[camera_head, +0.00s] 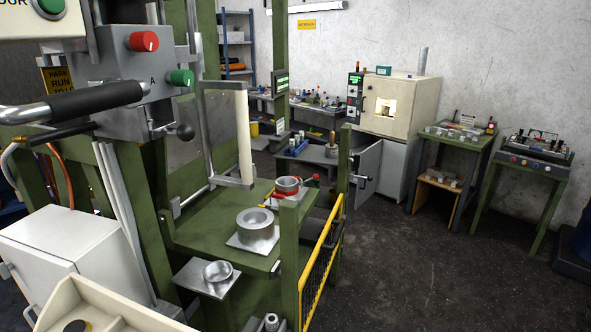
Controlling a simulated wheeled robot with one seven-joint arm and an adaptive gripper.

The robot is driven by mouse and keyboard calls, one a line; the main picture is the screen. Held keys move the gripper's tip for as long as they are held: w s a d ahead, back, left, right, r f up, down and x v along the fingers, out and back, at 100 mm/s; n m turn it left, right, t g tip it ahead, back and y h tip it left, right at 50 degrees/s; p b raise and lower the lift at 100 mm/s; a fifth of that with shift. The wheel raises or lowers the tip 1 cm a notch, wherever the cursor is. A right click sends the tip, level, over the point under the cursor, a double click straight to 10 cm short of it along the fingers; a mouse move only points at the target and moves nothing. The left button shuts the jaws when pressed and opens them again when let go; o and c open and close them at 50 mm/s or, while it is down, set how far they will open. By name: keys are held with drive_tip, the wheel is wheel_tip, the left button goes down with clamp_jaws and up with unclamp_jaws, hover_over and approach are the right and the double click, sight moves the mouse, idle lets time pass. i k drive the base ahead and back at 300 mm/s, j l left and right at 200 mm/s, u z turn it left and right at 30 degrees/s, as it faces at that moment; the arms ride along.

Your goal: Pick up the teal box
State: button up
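My gripper is not in view.
A green machine frame (288,245) with a control box (133,62) and a yellow mesh guard (320,262) fills the left and centre. Metal parts (256,229) sit on its green table. A cream oven (400,105) and two benches (543,155) stand along the wall. Dark floor (430,275) is clear at right.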

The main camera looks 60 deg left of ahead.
sight(382, 70)
drive_tip(key=i+j+u, duration=0.4)
drive_tip(key=i+u, duration=0.35)
drive_tip(key=i, duration=0.25)
drive_tip(key=i+u, duration=0.4)
drive_tip(key=i, duration=0.15)
drive_tip(key=i+l+u, duration=0.15)
drive_tip(key=i+u, duration=0.25)
drive_tip(key=i, duration=0.95)
drive_tip(key=i+u, duration=0.1)
drive_tip(key=i, duration=0.7)
drive_tip(key=i+l+u, duration=0.1)
drive_tip(key=i, duration=0.7)
drive_tip(key=i+u, duration=0.2)
drive_tip(key=i, duration=0.2)
drive_tip(key=i+l+u, duration=0.15)
drive_tip(key=i, duration=0.25)
drive_tip(key=i+l, duration=0.2)
drive_tip(key=i, duration=0.4)
drive_tip(key=i+l+z, duration=0.15)
drive_tip(key=i, duration=0.5)
